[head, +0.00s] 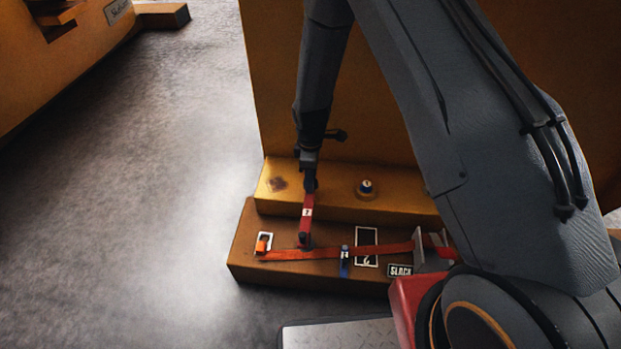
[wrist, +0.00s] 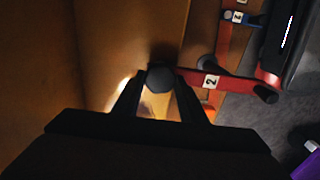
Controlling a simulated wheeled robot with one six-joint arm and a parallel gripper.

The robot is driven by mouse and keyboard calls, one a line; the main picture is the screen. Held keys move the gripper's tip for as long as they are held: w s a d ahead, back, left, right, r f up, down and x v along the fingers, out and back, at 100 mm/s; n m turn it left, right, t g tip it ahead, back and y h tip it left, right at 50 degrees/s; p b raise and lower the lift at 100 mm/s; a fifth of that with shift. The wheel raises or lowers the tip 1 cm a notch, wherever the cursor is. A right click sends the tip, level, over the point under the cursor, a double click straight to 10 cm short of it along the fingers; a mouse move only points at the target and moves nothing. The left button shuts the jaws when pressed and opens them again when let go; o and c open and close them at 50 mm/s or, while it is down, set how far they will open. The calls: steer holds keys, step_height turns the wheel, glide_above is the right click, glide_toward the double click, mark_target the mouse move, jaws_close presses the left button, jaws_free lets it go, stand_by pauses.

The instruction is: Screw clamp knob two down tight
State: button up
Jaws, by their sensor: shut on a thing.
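Clamp two is a red bar (head: 307,210) marked 2. It runs from the upper yellow step down to the orange strap, with a dark foot at its lower end. In the wrist view the red bar (wrist: 225,83) extends right from a dark round knob (wrist: 159,79). My gripper (head: 310,184) is at the bar's upper end. In the wrist view my gripper (wrist: 160,90) has a finger on each side of the knob and is shut on it. In the head view my gripper hides the knob. How tightly the knob is seated cannot be told.
An orange strap (head: 285,254) crosses the lower brown block (head: 245,262). A blue clamp piece (head: 344,262) stands on it, near a SLACK label (head: 400,271). A blue-and-dark knob (head: 366,188) sits right on the yellow step (head: 330,203). Open floor (head: 150,200) lies left.

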steer(key=m+p, duration=0.2)
steer(key=m, duration=0.2)
steer(key=shift+r+m+p, duration=0.1)
steer(key=shift+m+p, duration=0.25)
steer(key=shift+m, duration=0.05)
steer(key=m+p, duration=0.1)
steer(key=m, duration=0.3)
steer(key=shift+p, duration=0.4)
steer(key=m+p, duration=0.1)
steer(key=m, duration=0.4)
steer(key=shift+m+p, duration=0.3)
steer(key=shift+m, duration=0.1)
steer(key=m, duration=0.4)
steer(key=shift+p, duration=0.4)
steer(key=shift+m, duration=0.3)
steer(key=o, duration=1.1)
